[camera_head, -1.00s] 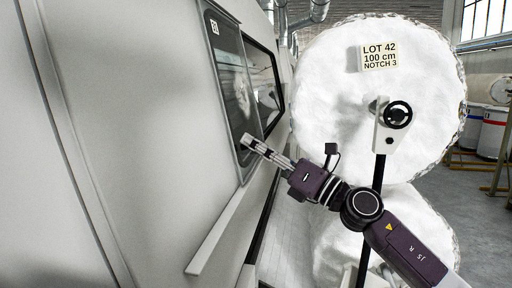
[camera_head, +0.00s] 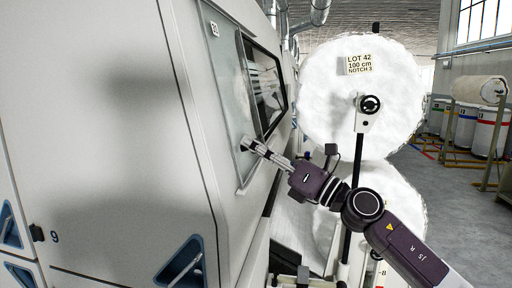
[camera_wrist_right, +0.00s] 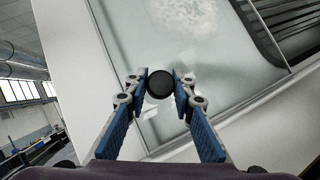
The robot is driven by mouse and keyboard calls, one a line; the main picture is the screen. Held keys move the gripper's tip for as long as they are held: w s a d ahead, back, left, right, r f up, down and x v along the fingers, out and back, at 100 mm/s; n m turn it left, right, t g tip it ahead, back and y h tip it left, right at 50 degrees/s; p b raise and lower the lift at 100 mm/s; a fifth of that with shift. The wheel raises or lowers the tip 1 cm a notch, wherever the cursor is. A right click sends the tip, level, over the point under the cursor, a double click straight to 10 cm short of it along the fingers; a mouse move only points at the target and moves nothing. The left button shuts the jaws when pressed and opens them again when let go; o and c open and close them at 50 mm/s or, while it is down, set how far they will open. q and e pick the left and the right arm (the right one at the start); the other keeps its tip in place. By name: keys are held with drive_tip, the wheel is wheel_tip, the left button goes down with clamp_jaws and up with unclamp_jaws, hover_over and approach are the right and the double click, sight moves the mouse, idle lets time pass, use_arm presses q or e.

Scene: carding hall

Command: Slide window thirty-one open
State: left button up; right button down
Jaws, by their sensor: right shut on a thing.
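The window pane (camera_head: 229,92) is a tall, pale glass sheet on the side of the cream machine. A small number tag (camera_head: 214,29) sits at its top left, too small to read surely. A dark opening (camera_head: 264,84) lies to the right of the pane. In the right wrist view the pane (camera_wrist_right: 205,75) carries a round black knob (camera_wrist_right: 160,84). My right gripper (camera_head: 247,145) is at the pane's lower right part. In the wrist view its fingers (camera_wrist_right: 160,88) are shut on the knob, one on each side. My left gripper is not in view.
A large white roll (camera_head: 330,105) with a LOT 42 label stands close to the right, near my right arm. Blue triangular handles (camera_head: 182,262) are on the machine's lower panels. Drums (camera_head: 488,130) stand far right; the grey floor (camera_head: 455,215) there is open.

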drive_tip(key=shift+w+d, duration=0.15)
drive_tip(key=shift+w, duration=0.2)
drive_tip(key=c, duration=1.7)
unclamp_jaws()
drive_tip(key=shift+o, duration=0.4)
drive_tip(key=shift+s, duration=0.1)
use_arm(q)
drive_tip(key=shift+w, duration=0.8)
use_arm(e)
drive_tip(key=v, duration=1.2)
